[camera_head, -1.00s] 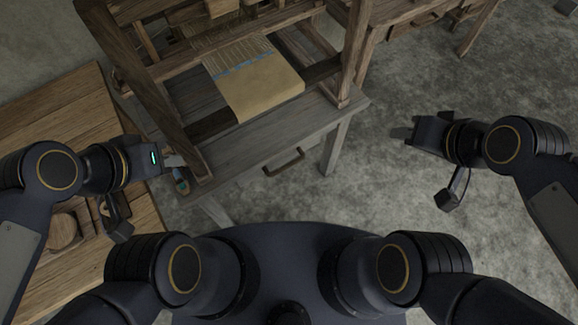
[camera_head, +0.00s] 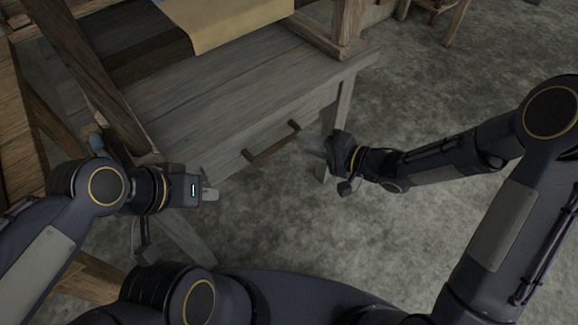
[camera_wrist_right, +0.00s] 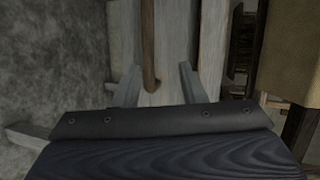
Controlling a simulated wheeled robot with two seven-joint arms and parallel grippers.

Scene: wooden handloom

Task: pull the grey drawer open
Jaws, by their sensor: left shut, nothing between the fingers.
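The grey drawer (camera_wrist_right: 172,45) is in the front of the grey wooden loom table and looks closed. Its brown bar handle (camera_head: 272,142) runs along the front in the head view. My right gripper (camera_head: 312,147) is just right of the handle's right end. In the right wrist view the handle (camera_wrist_right: 148,45) points down between the two spread fingertips (camera_wrist_right: 158,82), nearer the left one, with no visible grip on it. My left gripper (camera_head: 210,194) is shut and empty, near the table's left front corner, apart from the handle.
The loom's wooden posts (camera_head: 350,25) and tan cloth (camera_head: 225,20) stand above the grey tabletop (camera_head: 200,95). A table leg (camera_head: 345,100) is behind my right gripper. A brown wooden table (camera_head: 15,130) is at the left. The concrete floor (camera_head: 440,110) at the right is clear.

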